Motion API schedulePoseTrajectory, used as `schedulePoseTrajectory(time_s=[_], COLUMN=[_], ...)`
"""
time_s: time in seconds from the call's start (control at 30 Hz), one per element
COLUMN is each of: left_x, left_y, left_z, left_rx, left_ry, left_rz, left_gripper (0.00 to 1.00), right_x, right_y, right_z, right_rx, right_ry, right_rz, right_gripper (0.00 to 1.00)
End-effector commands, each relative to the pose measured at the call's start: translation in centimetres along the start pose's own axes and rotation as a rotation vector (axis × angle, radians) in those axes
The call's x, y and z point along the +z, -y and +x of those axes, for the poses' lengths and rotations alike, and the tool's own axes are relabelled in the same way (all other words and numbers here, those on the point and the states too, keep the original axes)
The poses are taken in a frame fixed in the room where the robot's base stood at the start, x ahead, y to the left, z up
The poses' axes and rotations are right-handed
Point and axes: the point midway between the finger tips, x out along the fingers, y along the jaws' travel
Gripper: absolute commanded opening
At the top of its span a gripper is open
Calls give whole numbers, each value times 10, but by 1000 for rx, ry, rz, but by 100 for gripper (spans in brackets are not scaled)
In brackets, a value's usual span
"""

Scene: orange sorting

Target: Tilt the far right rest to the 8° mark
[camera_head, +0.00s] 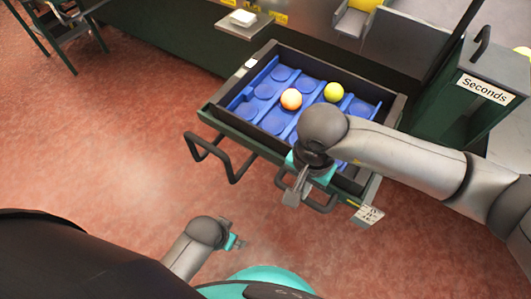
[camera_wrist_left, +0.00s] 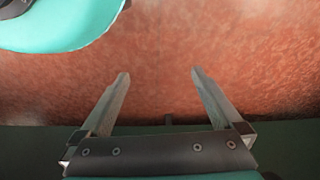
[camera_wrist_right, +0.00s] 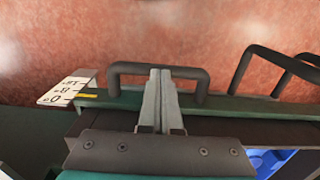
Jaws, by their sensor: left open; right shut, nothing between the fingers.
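Contact cannot be told. My left gripper (camera_wrist_left: 160,75) is open and empty, away from the rest.
Another bent handle (camera_head: 213,158) sticks out at the frame's front left. A green cabinet labelled "Seconds" (camera_head: 487,88) stands at right. A small shelf (camera_head: 245,25) with a white item is behind. The red floor (camera_head: 110,130) at left is open.

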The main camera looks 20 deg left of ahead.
Motion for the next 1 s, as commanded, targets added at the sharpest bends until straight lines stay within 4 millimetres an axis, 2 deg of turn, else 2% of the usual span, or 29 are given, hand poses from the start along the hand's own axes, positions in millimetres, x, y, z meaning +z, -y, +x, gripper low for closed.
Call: schedulePoseTrajectory(time_s=[1.0], left_x=[-7], left_y=[-1], left_z=[-9], left_rx=[1], left_ry=[-9], left_rz=[-2], left_gripper=[100], right_x=[-1], right_y=[-1], right_z=[6], right_rx=[2], right_ry=[-3], right_rz=[2], right_gripper=[0])
